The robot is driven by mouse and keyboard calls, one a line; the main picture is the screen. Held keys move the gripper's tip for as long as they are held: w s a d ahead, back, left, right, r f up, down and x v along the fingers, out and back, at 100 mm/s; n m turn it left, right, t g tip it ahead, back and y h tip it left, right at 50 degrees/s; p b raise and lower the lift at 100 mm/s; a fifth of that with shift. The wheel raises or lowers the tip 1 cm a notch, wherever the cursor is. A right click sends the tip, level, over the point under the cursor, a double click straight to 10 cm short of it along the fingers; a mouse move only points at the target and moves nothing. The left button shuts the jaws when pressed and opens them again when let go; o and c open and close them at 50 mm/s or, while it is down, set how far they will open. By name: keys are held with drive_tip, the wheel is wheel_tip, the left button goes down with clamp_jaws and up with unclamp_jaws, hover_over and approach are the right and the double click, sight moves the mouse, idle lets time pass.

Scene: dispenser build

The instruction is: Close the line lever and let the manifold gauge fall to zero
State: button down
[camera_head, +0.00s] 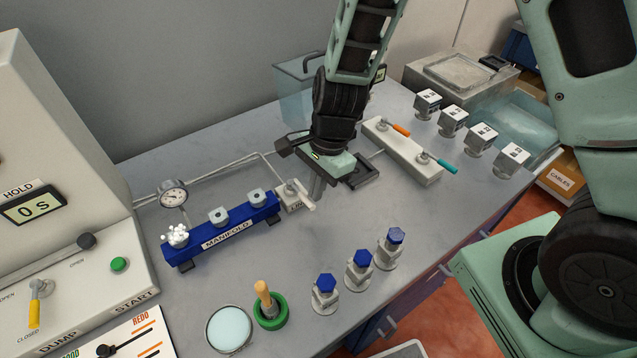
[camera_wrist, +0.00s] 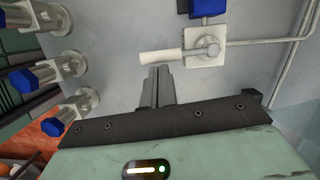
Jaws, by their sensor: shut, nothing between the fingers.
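The line lever (camera_head: 298,194) has a white handle on a small white block at the right end of the blue manifold (camera_head: 224,237). In the wrist view its handle (camera_wrist: 160,56) points left from the round pivot, across the line of the pipe. The manifold gauge (camera_head: 173,194) stands on the pipe at the manifold's left; its needle is too small to read.
Several blue-capped fittings (camera_head: 360,269) stand at the front right. A green ring with a wooden-handled tool (camera_head: 268,303) and a round pale dish (camera_head: 229,328) are in front. A white block with orange and teal levers (camera_head: 403,151) lies right of my gripper. The dispenser (camera_head: 60,220) stands left.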

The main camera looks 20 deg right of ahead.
drive_tip(key=shift+r, duration=0.1)
idle(0.5)
drive_tip(key=p+v, duration=0.9)
drive_tip(key=shift+d+r, duration=0.15)
drive_tip(key=shift+r, duration=0.25)
drive_tip(key=shift+s, duration=0.1)
drive_tip(key=s+a+r+n+h+b, duration=0.1)
drive_tip(key=s+r+n+b, duration=0.1)
drive_tip(key=s+n+b, duration=0.4)
drive_tip(key=s+a+r+n+t+b, duration=0.1)
drive_tip(key=s+n+b, duration=0.5)
drive_tip(key=s+n, duration=0.7)
drive_tip(key=a+r+n, duration=0.1)
drive_tip(key=n, duration=0.1)
drive_tip(key=shift+r+n+h, duration=0.25)
drive_tip(key=shift+n+h, duration=0.05)
drive_tip(key=shift+h, duration=0.1)
